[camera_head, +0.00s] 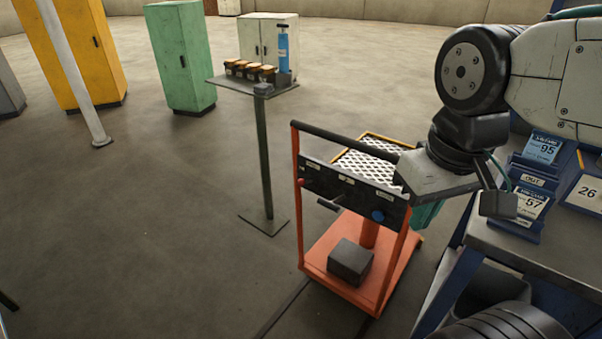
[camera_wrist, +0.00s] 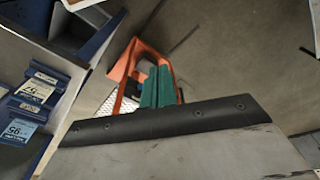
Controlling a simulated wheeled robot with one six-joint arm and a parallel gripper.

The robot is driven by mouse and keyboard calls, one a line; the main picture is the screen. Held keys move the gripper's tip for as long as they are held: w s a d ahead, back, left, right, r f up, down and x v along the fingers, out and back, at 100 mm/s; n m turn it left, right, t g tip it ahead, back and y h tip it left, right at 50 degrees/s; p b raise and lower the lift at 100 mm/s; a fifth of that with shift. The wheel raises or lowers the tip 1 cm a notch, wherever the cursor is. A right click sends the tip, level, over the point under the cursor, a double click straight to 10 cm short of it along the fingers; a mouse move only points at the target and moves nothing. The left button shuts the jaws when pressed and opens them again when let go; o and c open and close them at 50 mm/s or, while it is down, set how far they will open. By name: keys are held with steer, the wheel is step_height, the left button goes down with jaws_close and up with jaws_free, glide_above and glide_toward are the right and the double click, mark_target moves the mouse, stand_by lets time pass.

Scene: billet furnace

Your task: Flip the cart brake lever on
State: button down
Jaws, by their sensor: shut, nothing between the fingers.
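The orange cart (camera_head: 312,256) stands on the floor in the middle of the head view, with a black control panel (camera_head: 350,190) under its dark push bar. A dark lever (camera_head: 328,204) sticks out from the panel. A red knob (camera_head: 301,182) is at the panel's left and a blue round knob (camera_head: 377,215) at its right. The panel labels are too small to read. My gripper (camera_wrist: 160,68) has green fingers, shut and empty, pointing toward the cart (camera_wrist: 128,62). In the head view the fingers (camera_head: 428,213) are partly hidden beside the panel's right end, apart from the lever.
A blue-framed workbench (camera_head: 530,245) with card stands (camera_head: 541,150) is close on the right. A dark block (camera_head: 350,262) lies on the cart's base. A pedestal table (camera_head: 263,140) stands behind left, with cabinets (camera_head: 180,60) beyond.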

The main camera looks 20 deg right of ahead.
steer(key=w+m, duration=0.5)
steer(key=w, duration=1.6)
steer(key=w+f+m, duration=0.3)
steer(key=w+f, duration=0.5)
steer(key=w, duration=0.3)
steer(key=w+f+m+t+y, duration=0.1)
steer(key=w+f+m, duration=0.1)
steer(key=w+f, duration=0.6)
steer(key=w, duration=0.4)
steer(key=shift+m, duration=0.4)
steer(key=d+x, duration=0.1)
steer(key=x, duration=0.9)
steer(key=shift+a, duration=0.5)
